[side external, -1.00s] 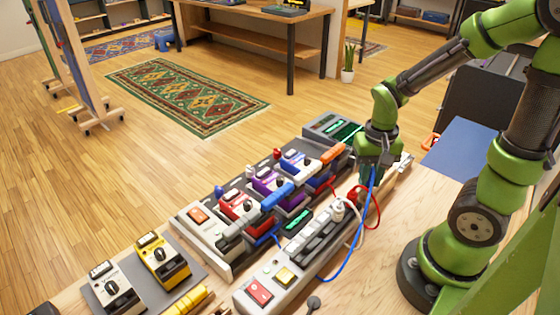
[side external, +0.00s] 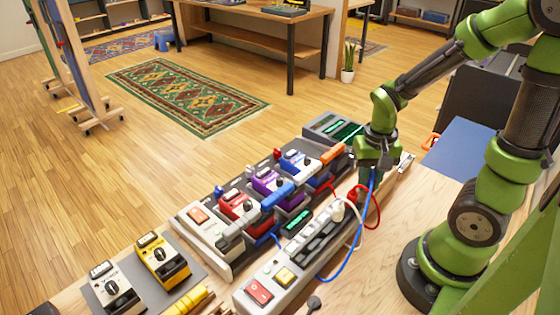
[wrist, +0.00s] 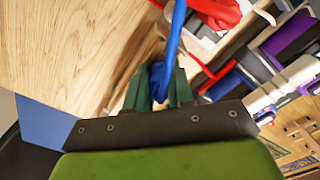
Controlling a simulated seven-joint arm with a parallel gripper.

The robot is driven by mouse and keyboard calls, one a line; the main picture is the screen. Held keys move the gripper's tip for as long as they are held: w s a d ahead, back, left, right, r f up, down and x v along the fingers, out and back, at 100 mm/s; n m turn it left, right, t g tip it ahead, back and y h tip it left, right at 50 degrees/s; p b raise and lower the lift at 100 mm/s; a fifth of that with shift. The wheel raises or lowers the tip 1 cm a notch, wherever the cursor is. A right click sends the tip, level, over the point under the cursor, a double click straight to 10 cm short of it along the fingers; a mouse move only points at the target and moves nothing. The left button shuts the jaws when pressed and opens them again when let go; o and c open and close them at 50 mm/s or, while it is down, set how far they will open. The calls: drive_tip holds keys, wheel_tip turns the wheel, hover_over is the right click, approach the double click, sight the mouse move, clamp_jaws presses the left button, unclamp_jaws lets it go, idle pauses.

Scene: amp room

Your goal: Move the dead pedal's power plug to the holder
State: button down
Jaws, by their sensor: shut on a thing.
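My gripper (side external: 371,170) is beyond the far end of the grey power strip (side external: 325,232), close above the table. In the wrist view its dark green fingers (wrist: 158,92) are shut on a blue plug (wrist: 157,78). A blue cable (side external: 350,257) hangs from the gripper and loops down to the strip's near side; it also shows in the wrist view (wrist: 175,30). A white plug (side external: 338,211) and a red plug (side external: 353,194) are at the strip's far end. I cannot tell the holder apart or which pedal is dead.
The pedalboard (side external: 222,262) with several coloured pedals lies left of the strip. A white pedal (side external: 113,286) and a yellow pedal (side external: 163,260) sit on a grey mat at front left. A red cable (side external: 378,208) arcs beside the gripper. Bare tabletop (side external: 375,260) is to the right.

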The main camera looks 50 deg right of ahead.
drive_tip(key=c, duration=0.9)
unclamp_jaws()
drive_tip(key=shift+o, duration=0.3)
drive_tip(key=o, duration=0.4)
drive_tip(key=shift+c, duration=0.2)
drive_tip(key=shift+r, duration=3.5)
